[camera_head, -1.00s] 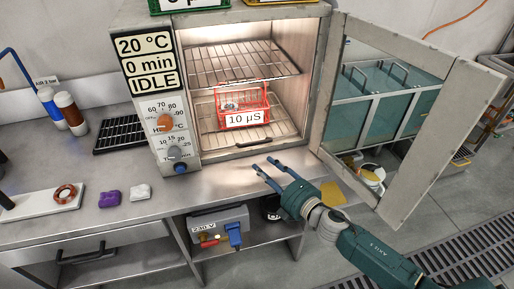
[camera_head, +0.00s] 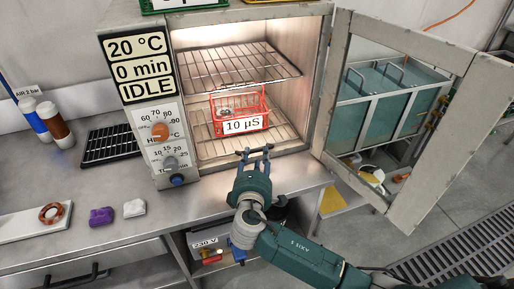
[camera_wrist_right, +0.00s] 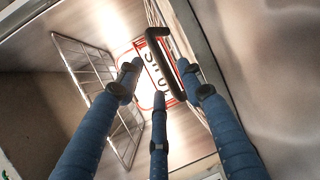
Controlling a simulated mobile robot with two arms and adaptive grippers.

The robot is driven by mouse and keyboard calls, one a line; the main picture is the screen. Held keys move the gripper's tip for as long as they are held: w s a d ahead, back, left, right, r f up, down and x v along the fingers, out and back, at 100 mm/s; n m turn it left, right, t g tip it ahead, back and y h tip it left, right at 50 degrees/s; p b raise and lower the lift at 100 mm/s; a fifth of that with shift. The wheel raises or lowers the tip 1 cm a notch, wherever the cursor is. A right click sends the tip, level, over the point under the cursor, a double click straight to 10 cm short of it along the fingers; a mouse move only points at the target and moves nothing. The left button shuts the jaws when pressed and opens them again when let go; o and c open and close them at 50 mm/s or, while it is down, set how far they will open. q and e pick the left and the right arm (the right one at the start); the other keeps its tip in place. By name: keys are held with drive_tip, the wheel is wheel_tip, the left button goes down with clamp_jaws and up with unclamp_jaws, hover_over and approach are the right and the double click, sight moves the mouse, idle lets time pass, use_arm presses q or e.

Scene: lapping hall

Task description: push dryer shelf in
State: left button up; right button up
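The dryer (camera_head: 325,90) stands open with two wire shelves inside. The lower shelf (camera_head: 284,134) carries a red wire basket (camera_head: 265,105) with a "10 µS" label; the upper shelf (camera_head: 240,68) is bare. My right gripper (camera_head: 255,154) is at the lower shelf's front edge, fingers spread. In the right wrist view, its fingers (camera_wrist_right: 158,88) point toward a dark handle (camera_wrist_right: 153,33) and the red basket (camera_wrist_right: 142,48). The handle runs between the fingertips; whether they touch it I cannot tell. My left gripper is not in view.
The dryer door (camera_head: 440,120) is swung open to the right. On the bench left of the dryer are a black rack (camera_head: 110,144), a purple lump (camera_head: 101,217) and a white lump (camera_head: 134,208). The bench in front of the dryer is clear except for my right arm.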

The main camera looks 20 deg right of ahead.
sight(257, 150)
drive_tip(key=x, duration=0.5)
drive_tip(key=shift+w+f, duration=0.1)
drive_tip(key=shift+f, duration=0.05)
clamp_jaws()
